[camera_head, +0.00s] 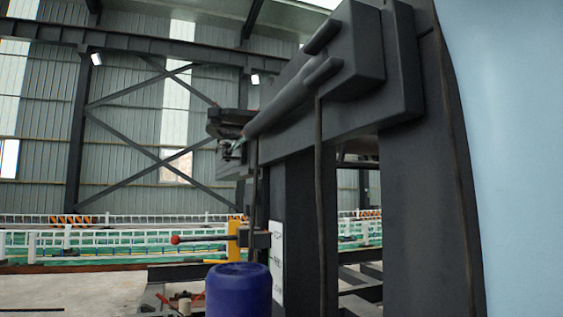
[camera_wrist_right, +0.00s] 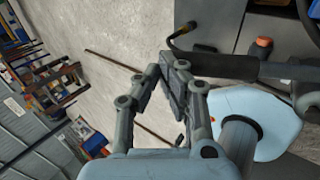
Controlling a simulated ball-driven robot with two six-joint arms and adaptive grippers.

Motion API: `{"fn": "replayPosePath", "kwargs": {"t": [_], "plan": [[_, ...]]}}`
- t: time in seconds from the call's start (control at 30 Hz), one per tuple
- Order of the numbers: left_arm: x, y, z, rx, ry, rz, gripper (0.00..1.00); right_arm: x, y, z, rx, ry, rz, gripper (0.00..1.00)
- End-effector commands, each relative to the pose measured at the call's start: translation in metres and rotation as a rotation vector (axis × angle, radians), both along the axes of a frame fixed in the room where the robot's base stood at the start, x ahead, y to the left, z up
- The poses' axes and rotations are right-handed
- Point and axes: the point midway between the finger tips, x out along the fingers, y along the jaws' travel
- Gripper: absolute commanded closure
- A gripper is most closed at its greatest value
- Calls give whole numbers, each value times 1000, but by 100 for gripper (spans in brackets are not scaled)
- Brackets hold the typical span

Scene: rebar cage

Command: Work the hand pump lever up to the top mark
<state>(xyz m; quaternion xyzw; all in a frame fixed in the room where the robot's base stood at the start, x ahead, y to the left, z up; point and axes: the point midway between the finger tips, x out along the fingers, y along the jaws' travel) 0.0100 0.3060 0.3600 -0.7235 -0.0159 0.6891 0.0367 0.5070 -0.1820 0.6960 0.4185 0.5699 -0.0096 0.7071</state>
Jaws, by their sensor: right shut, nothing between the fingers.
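The hand pump lever (camera_head: 205,238) is a dark rod with a red ball knob at its left end. In the head view it lies about level, left of a yellow upright (camera_head: 233,241) and a dark bracket. A white mark board (camera_head: 277,260) stands just right of the bracket; its top label looks like "TOP", level with or a little above the lever. My right gripper (camera_wrist_right: 174,84) shows only in the right wrist view, its finger pads together and empty. The lever cannot be made out in that view. My left gripper is in neither view.
A blue drum (camera_head: 238,291) stands below the lever and bracket. A large dark machine frame (camera_head: 345,110) fills the middle and right. White and green railings (camera_head: 110,240) run behind. The wrist view shows pale floor (camera_wrist_right: 120,70) beyond the fingers and a grey unit with an orange part (camera_wrist_right: 263,42).

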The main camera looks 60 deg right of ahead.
Motion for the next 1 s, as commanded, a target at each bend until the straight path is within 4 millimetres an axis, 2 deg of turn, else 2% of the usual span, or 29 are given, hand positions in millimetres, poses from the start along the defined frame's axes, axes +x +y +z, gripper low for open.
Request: {"fn": "replayPosePath", "kwargs": {"t": [0.4,0.73,1.0], "plan": [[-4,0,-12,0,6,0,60,3,5,-14,0,2,0,100],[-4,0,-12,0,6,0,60,3,5,-14,1,1,0,100],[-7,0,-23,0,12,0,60,6,9,-27,1,2,0,100]]}}
